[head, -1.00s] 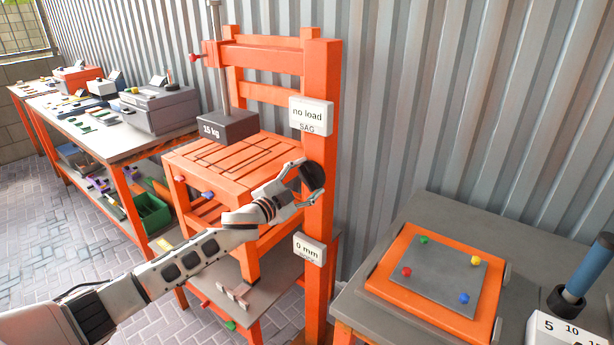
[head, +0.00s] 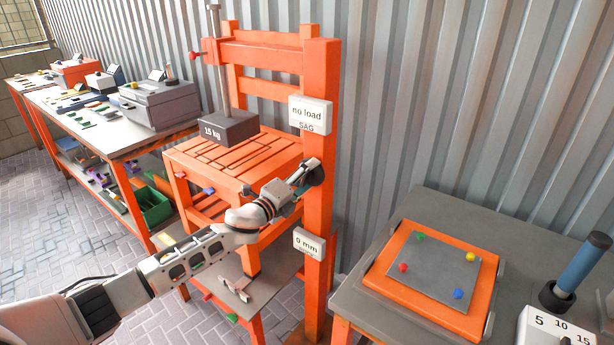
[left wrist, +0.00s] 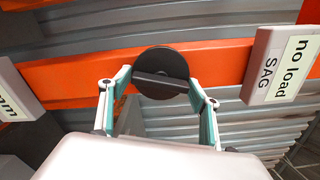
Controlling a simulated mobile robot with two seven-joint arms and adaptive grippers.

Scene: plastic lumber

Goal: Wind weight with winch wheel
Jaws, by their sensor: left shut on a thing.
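The winch wheel is a black disc (head: 316,174) on the near orange post of the test frame. In the left wrist view the wheel (left wrist: 160,60) shows face-on, with a raised bar across it. My left gripper (head: 306,178) is shut on the wheel, with one finger at each side of it in the left wrist view (left wrist: 158,82). The dark weight (head: 229,128), marked 15 kg, is on a grey rod (head: 217,60) over the orange slatted piece (head: 240,162). I cannot tell whether it touches the slats. My right gripper is not in view.
Signs on the post read "no load" (head: 310,115) and "0 mm" (head: 308,245). A grey table (head: 440,205) at the right holds an orange-edged board and a blue-handled tool (head: 582,268). A long workbench with machines (head: 160,103) stands at the left. Corrugated metal wall is behind.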

